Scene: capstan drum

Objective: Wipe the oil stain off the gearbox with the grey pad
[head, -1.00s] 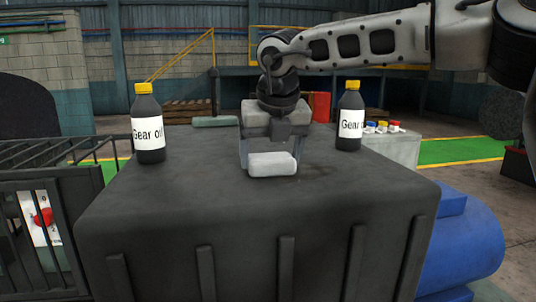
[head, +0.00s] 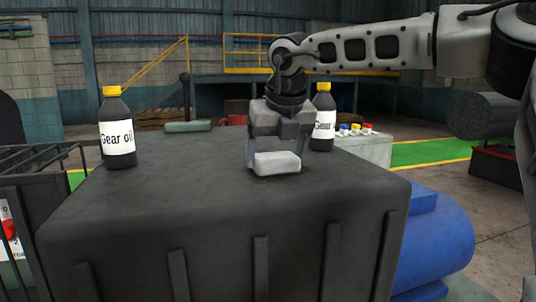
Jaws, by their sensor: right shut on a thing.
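My right gripper (head: 277,160) is shut on the pale grey pad (head: 277,163), its fingers at the pad's left and right ends. The pad is low at the top of the dark gearbox (head: 190,185) and looks to be on it; I cannot be sure of contact. The oil stain is not clearly visible now; the pad covers the area where a dark patch showed earlier. My left gripper is not in view.
A gear oil bottle (head: 117,135) stands upright at the gearbox's left, another (head: 323,125) behind the gripper at the right. A blue motor (head: 430,240) is at the right. A box with coloured buttons (head: 365,147) is behind. The gearbox's front top is clear.

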